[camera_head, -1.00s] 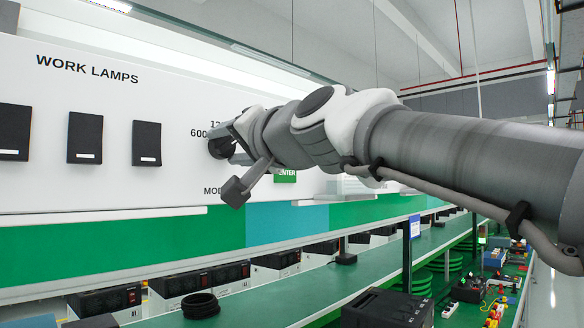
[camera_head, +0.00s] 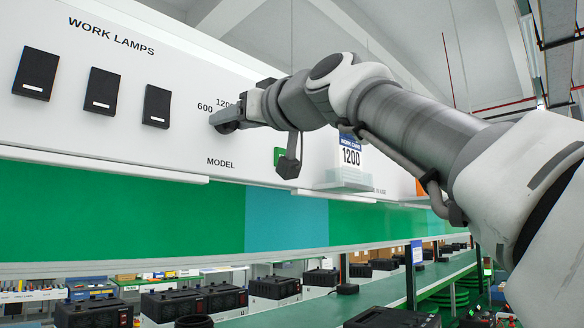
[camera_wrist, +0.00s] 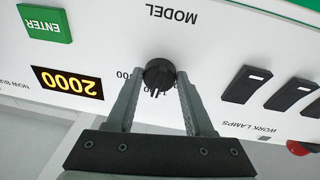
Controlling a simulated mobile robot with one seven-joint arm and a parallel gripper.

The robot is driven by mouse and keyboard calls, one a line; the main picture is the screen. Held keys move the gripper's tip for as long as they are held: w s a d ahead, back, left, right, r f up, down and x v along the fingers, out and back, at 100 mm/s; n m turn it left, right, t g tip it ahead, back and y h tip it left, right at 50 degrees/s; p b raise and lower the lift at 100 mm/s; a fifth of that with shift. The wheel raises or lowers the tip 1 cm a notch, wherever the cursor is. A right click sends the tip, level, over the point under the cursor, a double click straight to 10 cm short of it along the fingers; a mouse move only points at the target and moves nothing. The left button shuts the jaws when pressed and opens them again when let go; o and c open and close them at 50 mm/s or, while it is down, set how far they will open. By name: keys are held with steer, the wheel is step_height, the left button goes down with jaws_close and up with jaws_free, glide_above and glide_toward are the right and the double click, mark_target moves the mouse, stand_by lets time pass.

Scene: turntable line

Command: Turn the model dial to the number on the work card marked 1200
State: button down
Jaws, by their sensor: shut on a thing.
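The dial's pointer direction is not clear. The work card (camera_head: 350,157) reads 1200 and stands to the right, below my arm. The display (camera_wrist: 68,83) shows 2000 in yellow, upside down in the wrist view.
A green ENTER button (camera_wrist: 45,24) is near the display; my wrist partly hides it in the head view. Several black work lamp switches (camera_head: 102,91) are left of the dial. A red round part (camera_wrist: 298,148) is at the wrist view's edge. A green bench line runs below.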

steer(key=shift+w+n+b, duration=0.1)
steer(key=shift+n+b, duration=0.2)
steer(key=shift+n, duration=0.3)
steer(key=shift+c, duration=1.4)
jaws_free()
steer(key=b+v, duration=0.4)
steer(key=v, duration=1.3)
steer(key=shift+d+b, duration=0.25)
steer(key=shift+b, duration=0.1)
steer(key=shift+f, duration=0.15)
